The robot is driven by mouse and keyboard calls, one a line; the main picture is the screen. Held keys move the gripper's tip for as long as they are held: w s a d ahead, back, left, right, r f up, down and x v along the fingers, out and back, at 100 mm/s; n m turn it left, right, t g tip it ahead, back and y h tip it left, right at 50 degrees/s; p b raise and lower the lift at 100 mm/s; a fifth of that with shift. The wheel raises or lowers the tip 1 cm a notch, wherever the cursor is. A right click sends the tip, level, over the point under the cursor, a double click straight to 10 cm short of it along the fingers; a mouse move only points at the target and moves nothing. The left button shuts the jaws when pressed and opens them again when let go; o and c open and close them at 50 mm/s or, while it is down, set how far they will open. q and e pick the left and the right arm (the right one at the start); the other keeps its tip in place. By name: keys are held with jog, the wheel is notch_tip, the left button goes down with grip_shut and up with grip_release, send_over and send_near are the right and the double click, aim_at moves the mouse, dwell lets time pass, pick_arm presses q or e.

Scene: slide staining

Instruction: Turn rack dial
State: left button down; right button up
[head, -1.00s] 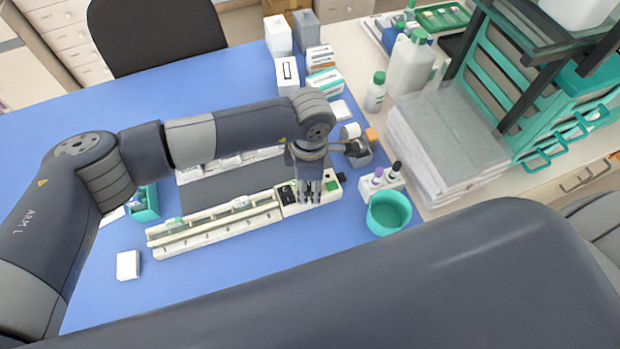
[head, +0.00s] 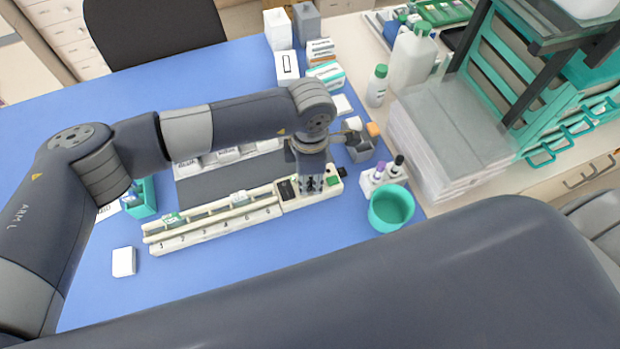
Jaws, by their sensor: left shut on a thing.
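The white slide rack (head: 215,236) lies on the blue mat, with a numbered channel and a control block (head: 331,184) at its right end. The block carries a dark panel and a green button. My left gripper (head: 311,188) points down onto this control block and is shut on the rack dial, which its fingers hide. My right gripper is not in view; a large dark arm link of mine fills the lower right.
A teal cup (head: 391,209) and a small white holder with dropper bottles (head: 380,176) stand right of the rack. A white block (head: 124,262) lies at the front left. A stack of grey-white sheets (head: 450,140) stands farther right. The front of the blue mat (head: 200,275) is clear.

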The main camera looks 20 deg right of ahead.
aim_at(310, 181)
pick_arm(q)
jog(key=n+b, duration=0.7)
jog(key=b, duration=0.3)
jog(key=shift+f, duration=0.15)
jog(key=shift+r+n+b, duration=0.2)
jog(key=shift+n+b, duration=0.7)
jog(key=c, duration=1.4)
grip_release()
jog(key=shift+o, duration=0.2)
notch_tip(310, 181, up, 12)
